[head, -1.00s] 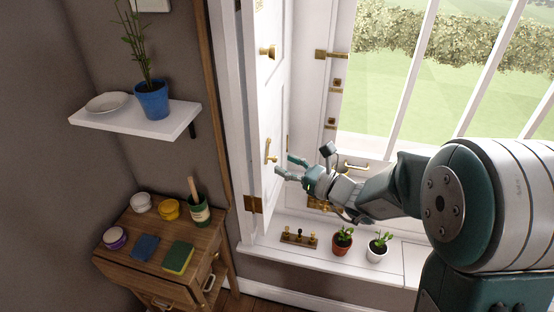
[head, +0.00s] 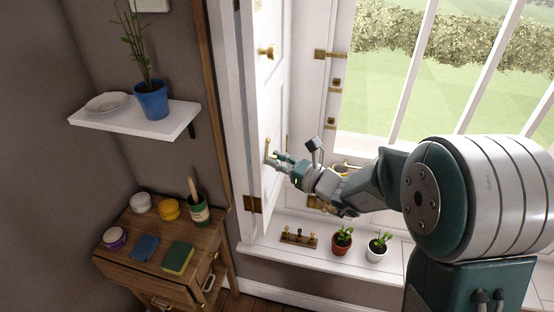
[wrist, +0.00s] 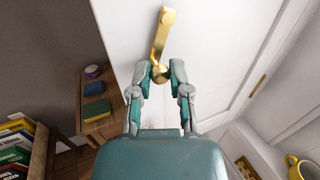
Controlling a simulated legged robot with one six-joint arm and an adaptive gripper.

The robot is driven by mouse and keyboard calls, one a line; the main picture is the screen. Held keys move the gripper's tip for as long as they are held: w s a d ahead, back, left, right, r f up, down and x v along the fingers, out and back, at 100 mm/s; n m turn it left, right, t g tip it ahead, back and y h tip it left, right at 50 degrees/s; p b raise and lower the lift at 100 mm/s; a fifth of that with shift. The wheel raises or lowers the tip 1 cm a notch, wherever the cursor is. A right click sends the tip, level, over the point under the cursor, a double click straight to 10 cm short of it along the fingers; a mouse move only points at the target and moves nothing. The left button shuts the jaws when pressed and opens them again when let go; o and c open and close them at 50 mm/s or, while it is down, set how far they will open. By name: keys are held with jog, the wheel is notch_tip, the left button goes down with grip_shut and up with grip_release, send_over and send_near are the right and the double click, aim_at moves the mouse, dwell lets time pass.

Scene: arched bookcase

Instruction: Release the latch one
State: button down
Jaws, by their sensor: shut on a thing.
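A brass latch (wrist: 161,40) is mounted on the white panel (wrist: 212,50). In the wrist view it is a long plate with a round knob at its lower end. My gripper (wrist: 161,76) is shut on the knob, with one teal finger on each side. In the head view my gripper (head: 274,161) reaches the white panel on the left of the window, and its fingers partly hide the latch (head: 267,146). Another brass knob (head: 266,52) sits higher on the same panel.
Two potted plants (head: 342,240) and a brass peg strip (head: 299,237) stand on the sill below my arm. A wooden cabinet (head: 190,235) with pots and sponges is at the left, under a white shelf (head: 180,122). A yellow mug (wrist: 297,168) shows at the wrist view's lower right.

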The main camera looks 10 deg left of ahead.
jog(key=shift+w+f+n+t+y, duration=0.1)
jog(key=shift+w+n+t+y, duration=0.15)
jog(key=shift+n, duration=0.4)
jog(key=shift+w+n+t+y, duration=0.15)
jog(key=shift+n+y, duration=0.2)
jog(key=shift+n, duration=0.3)
jog(key=c, duration=0.7)
grip_release()
jog(key=shift+o, duration=0.6)
jog(key=shift+a+f, duration=0.1)
jog(key=v, duration=1.2)
jog(key=shift+w, duration=0.15)
